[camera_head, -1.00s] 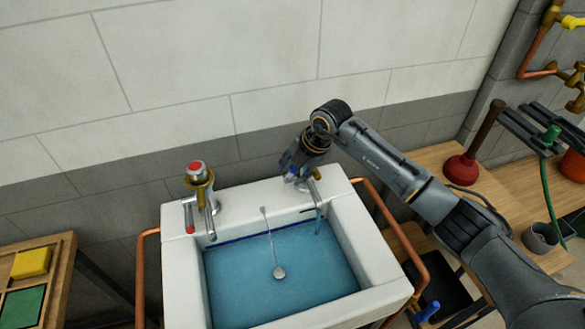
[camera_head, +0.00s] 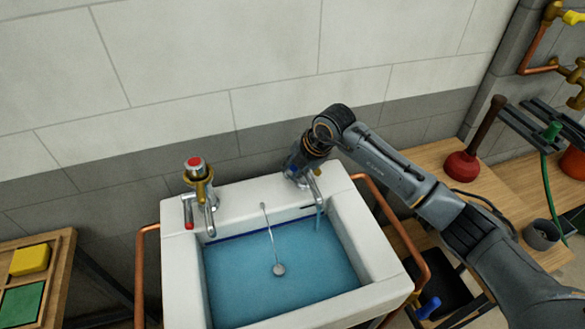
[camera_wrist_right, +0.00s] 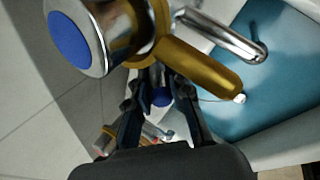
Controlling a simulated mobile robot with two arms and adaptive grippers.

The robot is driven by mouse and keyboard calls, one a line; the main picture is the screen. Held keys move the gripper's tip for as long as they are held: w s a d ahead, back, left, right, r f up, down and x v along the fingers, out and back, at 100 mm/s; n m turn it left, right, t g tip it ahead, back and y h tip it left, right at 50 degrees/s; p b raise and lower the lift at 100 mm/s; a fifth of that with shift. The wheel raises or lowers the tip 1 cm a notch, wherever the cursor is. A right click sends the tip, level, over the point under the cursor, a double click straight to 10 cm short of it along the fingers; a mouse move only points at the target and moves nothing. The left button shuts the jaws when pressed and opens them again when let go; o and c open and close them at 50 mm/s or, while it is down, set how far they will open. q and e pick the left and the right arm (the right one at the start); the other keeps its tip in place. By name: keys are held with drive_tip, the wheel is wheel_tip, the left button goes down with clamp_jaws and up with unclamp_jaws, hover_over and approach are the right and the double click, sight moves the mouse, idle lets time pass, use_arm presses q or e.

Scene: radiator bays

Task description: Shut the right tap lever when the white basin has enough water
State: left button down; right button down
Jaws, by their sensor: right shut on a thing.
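The white basin (camera_head: 385,268) holds a broad pool of blue water (camera_head: 290,285), its surface below the rim. The right tap (camera_head: 317,186) stands at the back right corner, and a thin blue stream falls from its spout. In the right wrist view its round blue cap (camera_wrist_right: 70,42) and brass body (camera_wrist_right: 200,70) are close. My right gripper (camera_wrist_right: 158,90) is shut on the blue-tipped right tap lever (camera_wrist_right: 161,98), which shows between the fingers. In the head view the gripper (camera_head: 297,176) hides most of that tap. My left gripper is not in view.
The left tap (camera_head: 199,190), with a red cap and red-tipped lever, stands at the back left. A plug (camera_head: 279,270) on a chain shows in the water. Copper pipes (camera_head: 395,220) flank the basin. A plunger (camera_head: 470,155) stands on the wooden bench at right.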

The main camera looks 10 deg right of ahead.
drive_tip(key=f+t+b, duration=0.1)
drive_tip(key=b, duration=0.2)
drive_tip(key=s+f+t+b, duration=0.1)
drive_tip(key=b, duration=0.1)
drive_tip(key=s+t+y+b, duration=0.1)
drive_tip(key=t+b, duration=0.1)
drive_tip(key=b, duration=0.1)
drive_tip(key=shift+d+f+b, duration=0.2)
drive_tip(key=shift+f+b, duration=0.1)
drive_tip(key=shift+f, duration=0.1)
drive_tip(key=shift+r+n+t+b, duration=0.1)
drive_tip(key=shift+n+t+b, duration=0.2)
drive_tip(key=shift+b, duration=0.2)
drive_tip(key=shift+r, duration=0.15)
drive_tip(key=c, duration=1.2)
unclamp_jaws()
drive_tip(key=shift+s+d+r, duration=0.1)
drive_tip(key=shift+s, duration=0.05)
drive_tip(key=v, duration=1.1)
drive_tip(key=shift+s+d+r, duration=0.2)
drive_tip(key=shift+s+d, duration=0.05)
